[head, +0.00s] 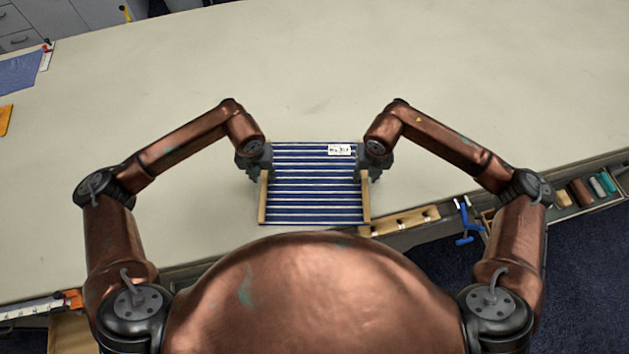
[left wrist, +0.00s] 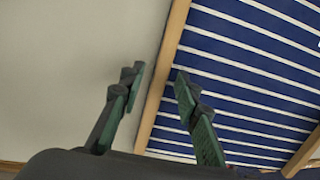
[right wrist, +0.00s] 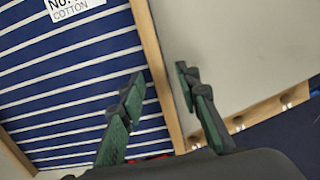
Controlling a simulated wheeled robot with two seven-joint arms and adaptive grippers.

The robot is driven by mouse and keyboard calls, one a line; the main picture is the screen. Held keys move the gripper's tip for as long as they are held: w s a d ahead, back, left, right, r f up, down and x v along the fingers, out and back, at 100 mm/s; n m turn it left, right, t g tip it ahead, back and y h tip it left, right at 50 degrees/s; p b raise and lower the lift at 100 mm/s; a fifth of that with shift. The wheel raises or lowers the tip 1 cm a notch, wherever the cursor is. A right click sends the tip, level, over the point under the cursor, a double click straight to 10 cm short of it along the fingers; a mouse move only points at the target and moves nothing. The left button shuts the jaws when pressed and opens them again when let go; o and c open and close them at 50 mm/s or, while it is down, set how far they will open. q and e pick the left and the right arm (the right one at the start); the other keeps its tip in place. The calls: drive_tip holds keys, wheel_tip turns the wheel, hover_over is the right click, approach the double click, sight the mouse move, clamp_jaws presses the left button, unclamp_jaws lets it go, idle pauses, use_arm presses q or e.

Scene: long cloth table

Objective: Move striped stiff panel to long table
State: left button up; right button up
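The striped stiff panel (head: 312,185) is dark blue with white stripes, light wooden side rails and a white label at its far right corner. In the head view it is in front of me at the table's front edge; I cannot tell if it touches the tabletop. My left gripper (head: 258,170) is at its left rail, with open fingers on either side of the rail in the left wrist view (left wrist: 155,88). My right gripper (head: 369,172) is at the right rail, its open fingers likewise astride the rail in the right wrist view (right wrist: 160,85). Gaps show beside both rails.
The long table (head: 450,70) has a pale cloth top, wide and clear beyond the panel. A blue clamp (head: 465,222) and a tray of small items (head: 585,190) are along the front edge at right.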

use_arm(q)
drive_tip(key=shift+s+r, duration=0.25)
drive_tip(key=shift+s, duration=0.1)
use_arm(e)
drive_tip(key=shift+s+r, duration=0.2)
drive_tip(key=shift+s, duration=0.15)
use_arm(q)
drive_tip(key=shift+w+r, duration=0.2)
drive_tip(key=shift+r, duration=0.1)
use_arm(e)
drive_tip(key=shift+w+f, duration=0.15)
drive_tip(key=shift+w, duration=0.05)
drive_tip(key=shift+w+f, duration=0.1)
drive_tip(key=shift+w, duration=0.05)
drive_tip(key=shift+r, duration=0.25)
use_arm(q)
wheel_tip(320, 180, up, 11)
drive_tip(key=s, duration=0.1)
use_arm(e)
wheel_tip(320, 180, up, 12)
drive_tip(key=shift+s+f, duration=0.25)
drive_tip(key=shift+s, duration=0.2)
